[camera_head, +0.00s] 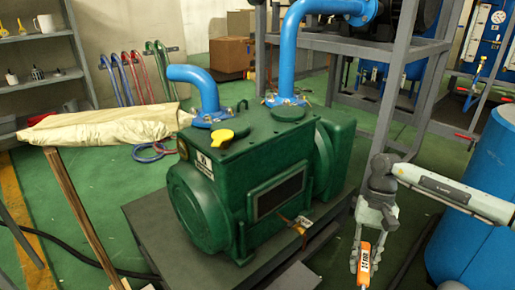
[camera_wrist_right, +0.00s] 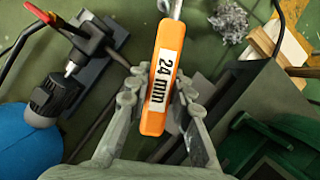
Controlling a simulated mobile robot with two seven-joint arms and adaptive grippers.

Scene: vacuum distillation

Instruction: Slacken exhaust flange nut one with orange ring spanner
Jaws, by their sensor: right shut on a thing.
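The orange ring spanner (camera_head: 365,258) has a handle labelled 24 mm. It also shows in the right wrist view (camera_wrist_right: 158,75), with its steel shaft running out of the top edge and its ring end out of sight. My right gripper (camera_head: 365,246) is shut on the handle, low and to the right of the green pump (camera_head: 245,175). Two blue pipes end in flanges on the pump's top, a left flange (camera_head: 212,117) and a right flange (camera_head: 287,100). Their nuts are too small to tell apart. The spanner is well apart from both flanges. My left gripper is not in view.
The pump stands on a dark plinth (camera_head: 150,225). A blue tank (camera_head: 475,235) stands at the right edge. A grey steel frame (camera_head: 398,75) rises behind my right arm. A wooden post (camera_head: 80,215) and a cream-wrapped bundle (camera_head: 105,125) are at left.

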